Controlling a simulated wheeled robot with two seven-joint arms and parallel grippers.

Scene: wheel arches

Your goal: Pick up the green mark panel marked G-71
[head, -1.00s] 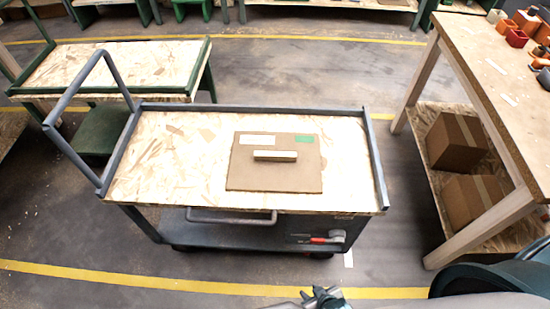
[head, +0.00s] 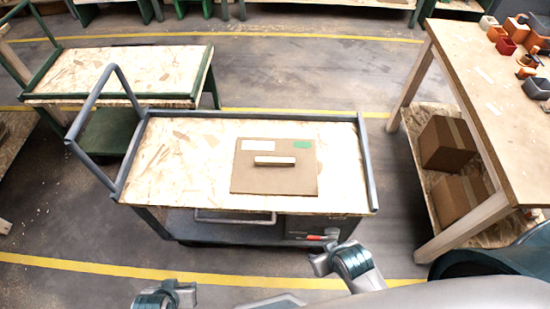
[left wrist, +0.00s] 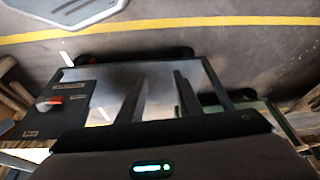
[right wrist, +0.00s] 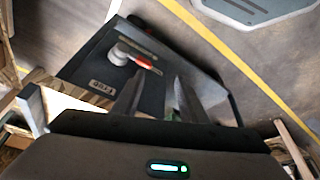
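A flat brown panel (head: 274,182) lies on the top of a grey cart in the head view. It has a white label (head: 258,145), a green mark (head: 302,144) and a pale bar handle (head: 275,161) across it. Lettering on it is too small to read. My left gripper (left wrist: 158,95) and my right gripper (right wrist: 157,97) are both open and empty, with fingers apart. In the head view both arms show at the bottom, in front of the cart's near side and apart from the panel.
The cart (head: 365,165) has raised rims, a push handle at left, and a lower box with a red-handled switch (head: 325,236). A green cart (head: 110,97) stands behind left. A wooden table (head: 490,95) with cartons below stands close on the right. Bare floor lies before the cart.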

